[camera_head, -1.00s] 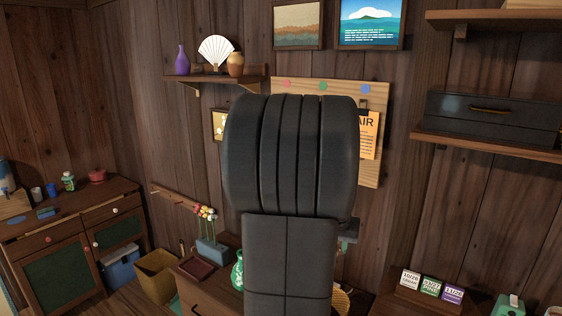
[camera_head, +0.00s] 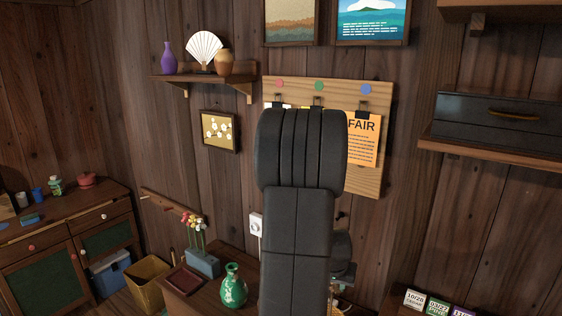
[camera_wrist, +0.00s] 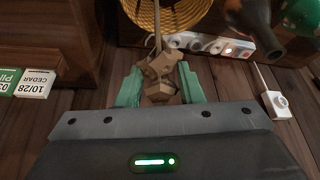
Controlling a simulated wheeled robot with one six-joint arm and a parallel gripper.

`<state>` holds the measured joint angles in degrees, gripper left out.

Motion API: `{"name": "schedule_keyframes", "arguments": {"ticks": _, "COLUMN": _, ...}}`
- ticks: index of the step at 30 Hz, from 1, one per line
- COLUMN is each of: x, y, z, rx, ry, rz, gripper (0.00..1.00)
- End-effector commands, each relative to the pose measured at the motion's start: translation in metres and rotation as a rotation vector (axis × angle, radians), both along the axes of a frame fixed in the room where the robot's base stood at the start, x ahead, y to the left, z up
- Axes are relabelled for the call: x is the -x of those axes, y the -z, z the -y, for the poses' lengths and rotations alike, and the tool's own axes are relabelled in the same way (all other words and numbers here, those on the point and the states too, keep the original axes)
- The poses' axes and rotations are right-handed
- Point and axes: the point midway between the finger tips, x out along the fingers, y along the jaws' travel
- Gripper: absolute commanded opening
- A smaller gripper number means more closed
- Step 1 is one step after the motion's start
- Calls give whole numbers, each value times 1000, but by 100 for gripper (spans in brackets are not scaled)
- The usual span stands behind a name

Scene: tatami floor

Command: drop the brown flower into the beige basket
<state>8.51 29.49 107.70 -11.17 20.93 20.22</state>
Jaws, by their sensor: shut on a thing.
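In the wrist view, my gripper (camera_wrist: 161,88) has its two teal fingers shut on the brown flower (camera_wrist: 160,68). The flower has a faceted brown head between the fingers and a thin stem pointing to the top of the picture. In the head view, my own dark arm hides the gripper and the flower. A tan, open-topped bin (camera_head: 146,284), which looks like the beige basket, stands on the floor at the lower left. It is left of the low brown cabinet and apart from my arm. A round yellow woven thing (camera_wrist: 170,14) shows beyond the flower in the wrist view.
A blue bin (camera_head: 110,272) stands left of the tan bin. The low cabinet carries a dark red tray (camera_head: 186,279), a blue flower holder (camera_head: 203,264) and a green vase (camera_head: 233,287). A power strip (camera_wrist: 212,44) and label blocks (camera_wrist: 36,84) show in the wrist view.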

Motion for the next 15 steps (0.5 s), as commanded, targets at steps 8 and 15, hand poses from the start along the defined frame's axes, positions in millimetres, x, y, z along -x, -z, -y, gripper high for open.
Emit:
{"name": "schedule_keyframes", "arguments": {"ticks": 8, "x": 0, "y": 38, "z": 0, "rx": 0, "ry": -1, "rz": -2, "gripper": 13}}
{"name": "schedule_keyframes", "arguments": {"ticks": 15, "x": 0, "y": 49, "z": 0, "rx": -1, "ry": -1, "rz": -1, "gripper": 13}}
